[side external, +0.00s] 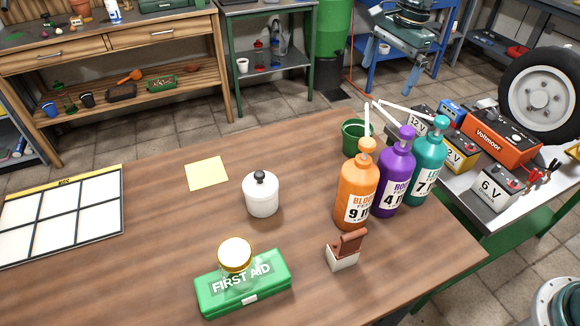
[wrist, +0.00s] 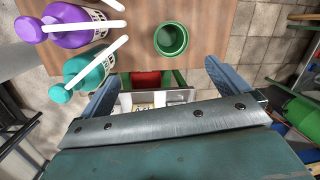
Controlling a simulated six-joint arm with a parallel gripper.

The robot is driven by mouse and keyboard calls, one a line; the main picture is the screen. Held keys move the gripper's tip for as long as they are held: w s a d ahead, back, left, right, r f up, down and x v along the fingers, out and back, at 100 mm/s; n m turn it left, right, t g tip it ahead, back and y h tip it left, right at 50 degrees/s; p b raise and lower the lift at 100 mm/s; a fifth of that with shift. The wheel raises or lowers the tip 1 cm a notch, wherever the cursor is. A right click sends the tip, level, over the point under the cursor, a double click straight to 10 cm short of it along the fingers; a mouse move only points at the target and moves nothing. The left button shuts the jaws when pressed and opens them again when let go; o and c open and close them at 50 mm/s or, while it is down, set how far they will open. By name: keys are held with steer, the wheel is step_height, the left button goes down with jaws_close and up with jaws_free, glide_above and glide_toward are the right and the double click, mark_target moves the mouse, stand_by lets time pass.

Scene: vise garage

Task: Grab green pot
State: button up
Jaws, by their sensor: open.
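The green pot (side external: 356,140) is a small open cup standing at the table's far right edge, behind the orange bottle (side external: 357,186), which partly hides it in the side view. In the wrist view the green pot (wrist: 171,39) shows from above, upright, with its round rim and hollow inside clear.
The purple bottle (side external: 395,181) and teal bottle (side external: 428,166) with white spouts stand close to the pot. A white lidded jar (side external: 261,197), green first-aid box (side external: 240,292) and glass jar (side external: 235,256) are on the table (side external: 150,280). Batteries (side external: 497,188) sit on a side bench.

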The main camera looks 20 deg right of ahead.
mark_target(359, 121)
steer(key=w+f+m+g, duration=0.1)
steer(key=w+f+m, duration=0.2)
steer(key=f, duration=0.5)
steer(key=shift+w+a, duration=0.15)
steer(key=shift+w, duration=0.7)
steer(key=shift+f, duration=0.1)
steer(key=shift+a+f, duration=0.2)
steer(key=shift+f, duration=1.2)
steer(key=shift+a+f, duration=0.25)
steer(key=shift+f, duration=1.15)
steer(key=shift+a+f, duration=0.2)
steer(key=shift+f, duration=1.2)
steer(key=shift+f, duration=0.1)
steer(key=shift+s+a+f, duration=0.1)
steer(key=shift+a+f, duration=0.05)
steer(key=shift+f, duration=1.1)
steer(key=shift+s+a+f, duration=0.1)
steer(key=shift+f, duration=1.1)
steer(key=shift+c, duration=0.4)
steer(key=c, duration=1)
